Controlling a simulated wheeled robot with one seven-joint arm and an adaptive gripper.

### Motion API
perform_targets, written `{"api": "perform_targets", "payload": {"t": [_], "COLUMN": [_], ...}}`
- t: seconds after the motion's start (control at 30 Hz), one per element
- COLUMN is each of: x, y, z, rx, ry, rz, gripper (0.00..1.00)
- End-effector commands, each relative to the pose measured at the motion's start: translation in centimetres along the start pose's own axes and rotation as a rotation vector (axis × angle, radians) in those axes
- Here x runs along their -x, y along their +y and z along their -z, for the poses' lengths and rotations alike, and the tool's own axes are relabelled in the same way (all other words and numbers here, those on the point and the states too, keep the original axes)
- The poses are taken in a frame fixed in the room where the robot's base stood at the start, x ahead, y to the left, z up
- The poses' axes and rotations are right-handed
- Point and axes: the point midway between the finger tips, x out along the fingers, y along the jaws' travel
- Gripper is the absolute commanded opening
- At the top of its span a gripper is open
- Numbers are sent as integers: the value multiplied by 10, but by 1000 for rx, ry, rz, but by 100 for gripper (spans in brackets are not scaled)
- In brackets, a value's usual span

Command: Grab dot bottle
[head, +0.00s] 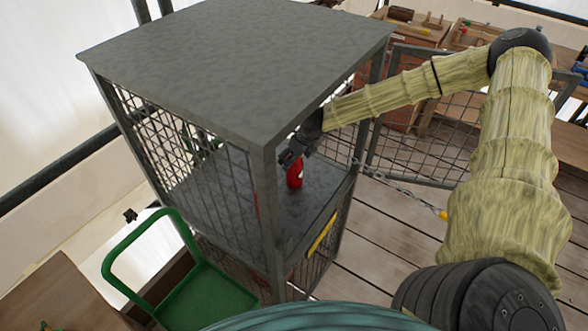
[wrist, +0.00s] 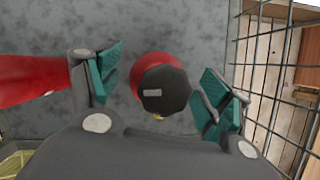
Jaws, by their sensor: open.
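A red bottle (head: 295,176) stands upright on the shelf inside the grey mesh cage, with a small pale mark on its side. In the wrist view I look down on its dark cap (wrist: 163,90), with red showing behind it. My gripper (head: 291,156) reaches into the cage at the bottle's top. In the wrist view, my gripper (wrist: 157,88) is open, with teal-padded fingers on either side of the bottle and a visible gap on each side. I cannot tell whether it touches anything. The lower part of the bottle is hidden by the cap from above.
A second red object (wrist: 35,80) lies beyond the left finger, close to it. The cage roof (head: 235,50) is just above my arm, with a corner post (head: 268,215) left of the bottle. An open mesh door (head: 415,145) and a green trolley (head: 205,292) flank the cage.

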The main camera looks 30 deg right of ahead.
Motion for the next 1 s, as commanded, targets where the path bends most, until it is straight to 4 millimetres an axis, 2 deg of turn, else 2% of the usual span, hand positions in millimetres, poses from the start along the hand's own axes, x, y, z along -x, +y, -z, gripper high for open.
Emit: {"api": "perform_targets", "payload": {"t": [0.37, 0.77, 0.8, 1.0], "x": [-4, -4, -4, -3], "y": [0, 0, 0, 0], "z": [0, 0, 0, 0], "rx": [0, 0, 0, 0], "ry": [0, 0, 0, -1], "rz": [-1, 0, 0, 0], "gripper": [77, 4, 0, 0]}}
